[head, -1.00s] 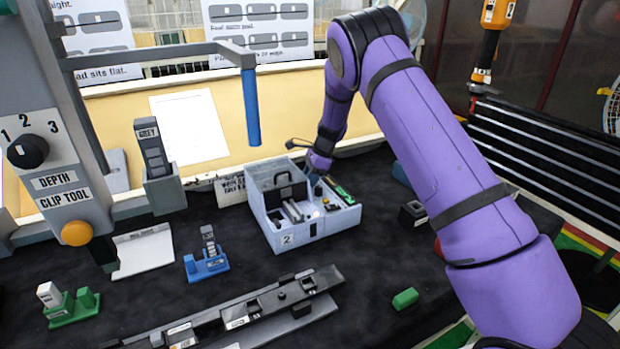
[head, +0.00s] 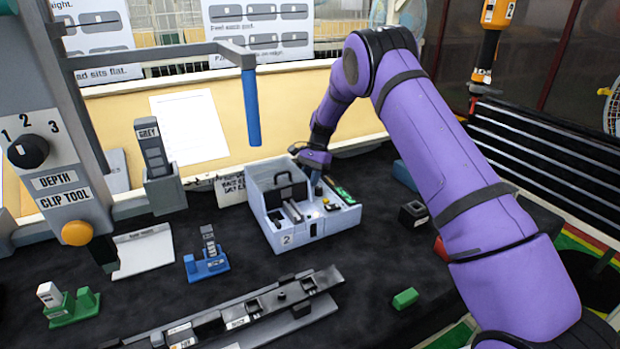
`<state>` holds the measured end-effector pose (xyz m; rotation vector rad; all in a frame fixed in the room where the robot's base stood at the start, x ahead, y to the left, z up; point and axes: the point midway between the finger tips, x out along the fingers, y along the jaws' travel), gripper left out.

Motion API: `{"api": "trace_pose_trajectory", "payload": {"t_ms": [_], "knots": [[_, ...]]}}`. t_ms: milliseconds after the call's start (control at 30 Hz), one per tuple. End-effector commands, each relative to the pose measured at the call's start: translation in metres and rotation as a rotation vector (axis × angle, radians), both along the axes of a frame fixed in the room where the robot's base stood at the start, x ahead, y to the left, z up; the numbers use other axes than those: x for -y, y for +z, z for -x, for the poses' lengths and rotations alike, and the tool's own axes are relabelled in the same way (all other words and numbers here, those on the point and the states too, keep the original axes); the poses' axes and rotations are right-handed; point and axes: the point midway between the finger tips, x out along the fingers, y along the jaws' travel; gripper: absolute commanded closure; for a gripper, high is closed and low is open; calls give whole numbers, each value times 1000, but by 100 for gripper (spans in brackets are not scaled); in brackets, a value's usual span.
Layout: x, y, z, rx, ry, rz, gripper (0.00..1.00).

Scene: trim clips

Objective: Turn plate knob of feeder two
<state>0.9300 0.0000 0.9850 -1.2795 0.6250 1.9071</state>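Feeder two (head: 300,238) is a light grey box labelled "2" on the dark bench, right of centre in the head view. It holds a dark plate, small dark and yellow parts and a green strip. I cannot pick out the plate knob with certainty at this size. My gripper (head: 316,180) points down at the back right of the feeder. A small blue-grey upright piece shows at its tips. The fingers are too small and partly hidden, so I cannot tell whether they are open, shut or touching the knob.
A blue post (head: 250,105) hangs from an arm left of the feeder. A dark rail (head: 260,312) lies in front. A green block (head: 405,298) and a black block (head: 413,213) lie to the right. A blue stand (head: 207,263) is at left.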

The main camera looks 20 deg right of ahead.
Motion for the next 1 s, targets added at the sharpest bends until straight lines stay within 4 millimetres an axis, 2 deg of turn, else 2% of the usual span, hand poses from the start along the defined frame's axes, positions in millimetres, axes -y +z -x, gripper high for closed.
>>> {"api": "trace_pose_trajectory", "payload": {"t_ms": [400,1000], "knots": [[0,1,-1,3,222,0,96],[0,1,-1,4,265,1,96]]}}
